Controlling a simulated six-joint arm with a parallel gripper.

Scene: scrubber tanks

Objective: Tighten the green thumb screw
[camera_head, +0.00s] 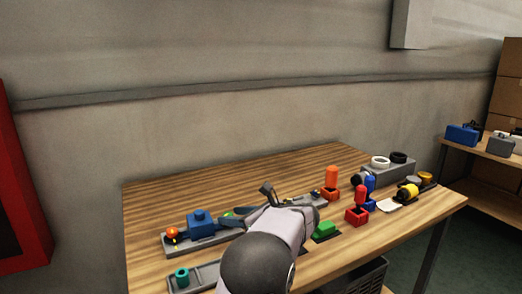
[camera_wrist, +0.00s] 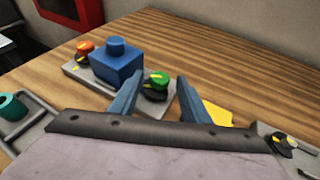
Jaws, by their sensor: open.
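The green thumb screw (camera_wrist: 158,77) sits on a black base with yellow marks, at the near right end of a grey plate (camera_wrist: 75,70). The same plate carries a blue block (camera_wrist: 117,66) and an orange screw (camera_wrist: 85,46). My gripper (camera_wrist: 159,84) is open, and the green screw appears between its two blue-grey fingers in the wrist view. I cannot tell whether the fingertips are level with it or still short of it. In the head view my arm and gripper (camera_head: 234,216) cover most of the green screw.
A yellow piece (camera_wrist: 216,113) lies just right of the fingers. A grey plate with a black-and-yellow knob (camera_wrist: 284,141) is at the right. A teal ring (camera_head: 182,275) is at the front left. The back left wood is clear.

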